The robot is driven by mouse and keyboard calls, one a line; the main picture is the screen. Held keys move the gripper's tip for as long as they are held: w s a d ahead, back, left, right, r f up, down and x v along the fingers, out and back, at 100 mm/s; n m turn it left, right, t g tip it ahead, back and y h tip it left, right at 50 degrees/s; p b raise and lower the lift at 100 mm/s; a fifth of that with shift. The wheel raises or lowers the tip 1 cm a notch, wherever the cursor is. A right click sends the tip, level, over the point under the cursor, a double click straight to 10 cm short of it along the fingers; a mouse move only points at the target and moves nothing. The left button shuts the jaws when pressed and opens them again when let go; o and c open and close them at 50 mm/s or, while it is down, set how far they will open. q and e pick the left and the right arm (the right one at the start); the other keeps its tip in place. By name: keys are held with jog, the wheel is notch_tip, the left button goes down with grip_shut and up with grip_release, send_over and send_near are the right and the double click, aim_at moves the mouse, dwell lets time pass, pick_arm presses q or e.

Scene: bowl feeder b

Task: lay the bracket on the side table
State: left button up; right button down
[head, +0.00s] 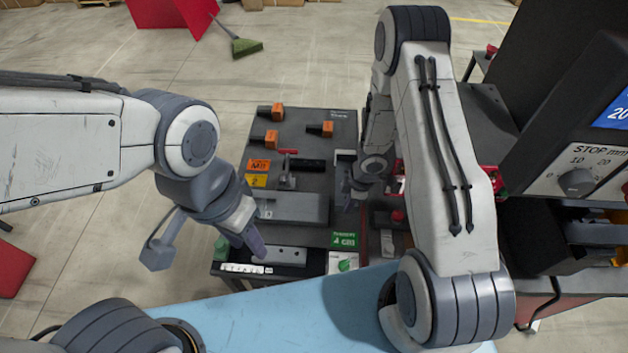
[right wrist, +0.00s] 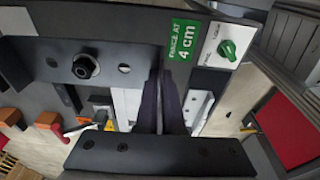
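The table (head: 325,125) in the middle of the head view is dark, with several parts on it. A pale plate with holes (right wrist: 198,108), which looks like the bracket, shows beside my right gripper's fingers in the right wrist view. My right gripper (right wrist: 161,105) has its dark fingers close together, with a thin pale strip between them. I cannot tell whether they grip the plate. In the head view my right gripper (head: 354,192) is low over the table, partly hidden by its arm. My left gripper (head: 256,248) hangs at the table's left front; its opening is unclear.
Several orange-ended tools (head: 272,138) lie at the back left of the table. A long grey block (head: 292,208) lies between the grippers. A machine panel with a dial (head: 577,182) is at the right.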

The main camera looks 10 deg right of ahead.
jog(key=f+b, duration=0.1)
jog(key=f, duration=0.1)
jog(key=f+b, duration=0.1)
jog(key=f, duration=0.2)
jog(key=shift+w+d+b, duration=0.1)
jog(key=shift+d+b, duration=0.1)
jog(key=shift+b, duration=0.1)
jog(key=b, duration=0.2)
send_over(344, 228)
jog(key=shift+d+f, duration=0.2)
jog(key=shift+f, duration=1.9)
jog(key=shift+f, duration=0.45)
jog(key=shift+f+b, duration=0.2)
jog(key=shift+b, duration=0.15)
jog(key=c, duration=1)
grip_release()
jog(key=shift+c, duration=0.2)
jog(key=shift+r, duration=0.1)
